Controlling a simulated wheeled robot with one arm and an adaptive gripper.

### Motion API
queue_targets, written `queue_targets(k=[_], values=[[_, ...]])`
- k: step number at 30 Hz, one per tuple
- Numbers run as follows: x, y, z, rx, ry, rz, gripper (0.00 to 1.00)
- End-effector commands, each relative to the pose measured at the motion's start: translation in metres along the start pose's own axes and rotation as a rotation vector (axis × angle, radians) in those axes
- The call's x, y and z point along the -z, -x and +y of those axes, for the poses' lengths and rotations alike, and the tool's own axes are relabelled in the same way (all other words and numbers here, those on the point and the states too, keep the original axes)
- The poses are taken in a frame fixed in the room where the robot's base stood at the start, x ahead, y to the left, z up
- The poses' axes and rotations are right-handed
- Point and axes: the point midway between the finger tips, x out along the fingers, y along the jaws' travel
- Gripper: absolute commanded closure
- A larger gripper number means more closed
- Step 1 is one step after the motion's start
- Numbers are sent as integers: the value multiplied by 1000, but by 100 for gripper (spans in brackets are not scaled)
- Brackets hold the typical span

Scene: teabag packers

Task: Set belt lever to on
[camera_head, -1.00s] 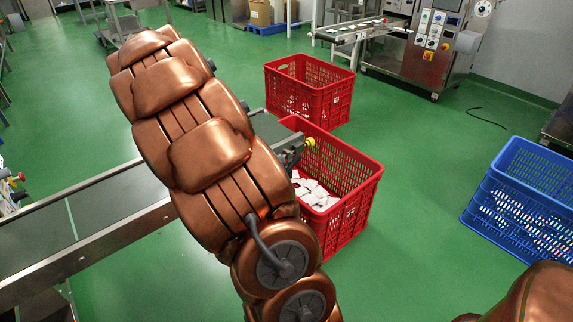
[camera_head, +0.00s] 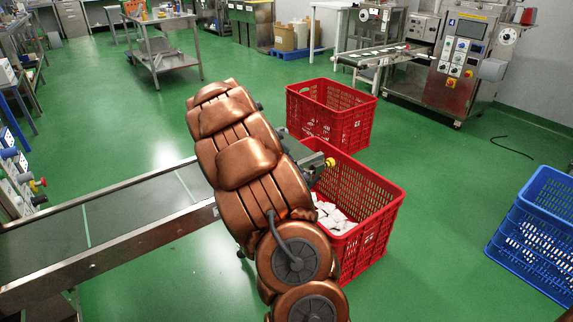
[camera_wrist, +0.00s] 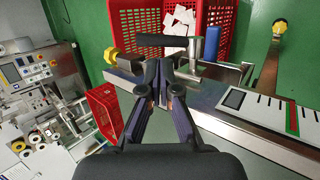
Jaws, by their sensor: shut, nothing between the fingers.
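In the wrist view a dark bar-shaped handle (camera_wrist: 165,40), which looks like the belt lever, lies crosswise just beyond my fingertips. My gripper (camera_wrist: 161,68) is shut and empty, with its fingertips close below the bar. I cannot tell whether they touch it, or which setting the lever is at. The conveyor belt (camera_head: 120,213) runs from the left under my arm in the head view, and its steel frame (camera_wrist: 195,92) crosses behind my fingers in the wrist view. My arm hides the lever and my gripper in the head view.
A blue crate (camera_head: 535,220) is at right. A steel machine (camera_head: 460,60) stands at back. Green floor between is clear.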

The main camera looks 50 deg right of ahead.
Motion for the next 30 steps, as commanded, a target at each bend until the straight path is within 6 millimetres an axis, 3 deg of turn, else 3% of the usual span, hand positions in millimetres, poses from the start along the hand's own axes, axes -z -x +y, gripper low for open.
queue_targets(k=[6, 12, 30], values=[[0, -36, -2, 1, 1, -1, 100], [-1, -54, -2, 2, 1, -3, 100], [1, -54, -2, 11, 7, 2, 100]])
